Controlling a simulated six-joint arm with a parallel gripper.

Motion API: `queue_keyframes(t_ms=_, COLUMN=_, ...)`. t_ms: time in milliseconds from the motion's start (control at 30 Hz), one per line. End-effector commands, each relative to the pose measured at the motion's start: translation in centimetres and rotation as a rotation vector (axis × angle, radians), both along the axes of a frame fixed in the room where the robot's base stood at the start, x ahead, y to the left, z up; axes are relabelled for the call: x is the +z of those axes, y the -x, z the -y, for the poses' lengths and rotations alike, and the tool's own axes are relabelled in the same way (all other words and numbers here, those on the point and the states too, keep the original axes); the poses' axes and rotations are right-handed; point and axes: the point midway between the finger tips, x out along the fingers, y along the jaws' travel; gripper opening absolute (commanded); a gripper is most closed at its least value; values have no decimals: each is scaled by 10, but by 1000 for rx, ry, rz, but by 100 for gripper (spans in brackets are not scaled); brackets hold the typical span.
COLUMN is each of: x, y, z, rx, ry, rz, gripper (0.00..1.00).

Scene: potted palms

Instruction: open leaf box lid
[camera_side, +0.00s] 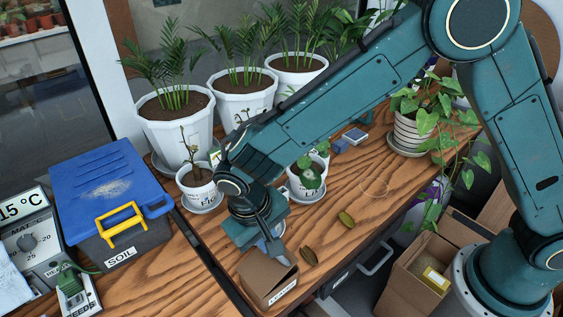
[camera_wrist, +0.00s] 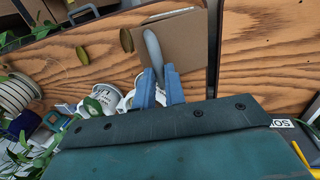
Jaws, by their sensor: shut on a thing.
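The leaf box (camera_side: 256,279) is a small brown cardboard box with a white label on its front, near the table's front edge. In the wrist view its brown cardboard panel (camera_wrist: 188,40) lies just beyond my fingertips. My gripper (camera_side: 272,236) is low above the box's back side. In the wrist view its blue fingers (camera_wrist: 160,84) are shut on a grey curved piece (camera_wrist: 151,45), which overlaps the cardboard. I cannot tell whether this piece is fixed to the lid. My gripper partly hides the box's back edge, and the lid's exact angle is unclear.
Two brown-green leaves, one nearer (camera_side: 308,256) and one farther (camera_side: 346,218), lie right of the box. A blue-lidded soil bin (camera_side: 110,185) stands left. Small potted plants (camera_side: 198,190) and large potted palms (camera_side: 176,130) stand behind my gripper. The wood around the leaves is clear.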

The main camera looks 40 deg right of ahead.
Motion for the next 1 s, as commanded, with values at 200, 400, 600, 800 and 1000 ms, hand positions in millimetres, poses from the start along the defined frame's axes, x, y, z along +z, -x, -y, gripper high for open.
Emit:
queue_keyframes(t_ms=200, x=5, y=0, z=-12, rx=2, ry=106, rz=-2, gripper=0)
queue_keyframes(t_ms=400, x=8, y=1, z=-23, rx=0, ry=197, rz=-1, gripper=0)
queue_keyframes(t_ms=600, x=11, y=0, z=-32, rx=0, ry=235, rz=-2, gripper=0)
queue_keyframes(t_ms=800, x=12, y=1, z=-47, rx=5, ry=233, rz=-1, gripper=0)
queue_keyframes(t_ms=1000, x=10, y=1, z=-69, rx=8, ry=234, rz=-2, gripper=0)
